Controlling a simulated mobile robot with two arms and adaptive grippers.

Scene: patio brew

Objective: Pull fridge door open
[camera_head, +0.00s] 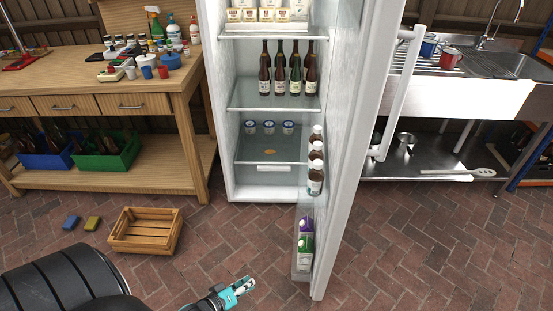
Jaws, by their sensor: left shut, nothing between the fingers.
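The white fridge (230,185) stands in the middle of the view with its shelves showing. The fridge door (356,130) stands open, swung out toward me on the right side. Its long white handle (398,95) is on the door's outer face. Bottles (315,165) and purple and green cartons (305,240) sit in the door racks. My left gripper (243,286) is low at the bottom middle, left of the door and apart from it. It is shut and empty. My right gripper is not in view.
A wooden crate (145,230) and blue and yellow sponge-like blocks (92,223) lie on the brick floor at left. A wooden workbench (175,85) stands left of the fridge. A steel sink unit (470,95) stands right. The floor (430,250) right of the door is clear.

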